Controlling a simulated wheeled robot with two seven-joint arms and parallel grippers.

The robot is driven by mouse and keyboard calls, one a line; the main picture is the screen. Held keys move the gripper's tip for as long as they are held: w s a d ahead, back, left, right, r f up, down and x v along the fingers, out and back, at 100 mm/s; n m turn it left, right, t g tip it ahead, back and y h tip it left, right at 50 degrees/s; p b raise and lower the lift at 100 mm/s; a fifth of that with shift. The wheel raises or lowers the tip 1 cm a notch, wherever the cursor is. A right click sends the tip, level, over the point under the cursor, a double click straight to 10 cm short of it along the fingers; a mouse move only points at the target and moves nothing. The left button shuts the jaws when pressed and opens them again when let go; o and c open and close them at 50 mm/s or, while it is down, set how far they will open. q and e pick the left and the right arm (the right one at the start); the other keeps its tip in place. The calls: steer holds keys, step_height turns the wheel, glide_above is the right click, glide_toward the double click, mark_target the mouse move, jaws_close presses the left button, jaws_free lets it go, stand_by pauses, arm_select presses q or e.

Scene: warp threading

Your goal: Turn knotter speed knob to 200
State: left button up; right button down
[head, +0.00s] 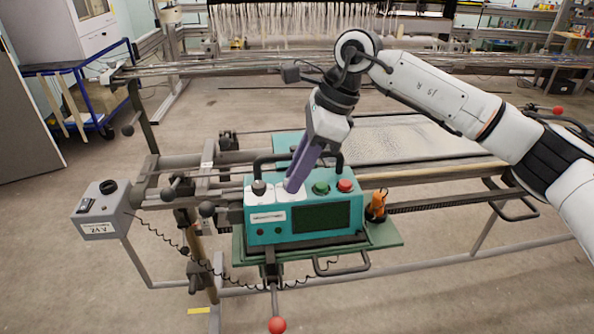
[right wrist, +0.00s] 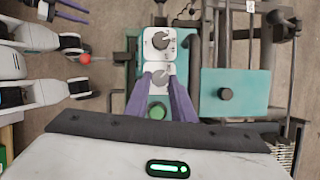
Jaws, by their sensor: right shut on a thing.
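The teal control box (head: 310,217) stands on the machine carriage. A dark knob on a white plate (head: 259,187) sits at its left end, and shows in the right wrist view too (right wrist: 162,40). A second, grey knob (right wrist: 163,78) on a white plate is beside it, between my right fingers. My right gripper (head: 292,188) points down, its purple fingers shut on this second knob; in the head view they hide it. The dial marks are too small to read. My left gripper (right wrist: 72,11) appears at the upper left edge of the right wrist view, empty, its fingers apart.
A green button (head: 320,188) and a red button (head: 345,185) sit right of the gripped knob. A dark handle (head: 265,160) rises behind the box. A grey switch box (head: 100,210) stands at left, and a red-ball lever (head: 277,324) in front.

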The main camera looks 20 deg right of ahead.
steer(key=shift+r, duration=0.1)
stand_by(0.4)
steer(key=c, duration=1.5)
jaws_free()
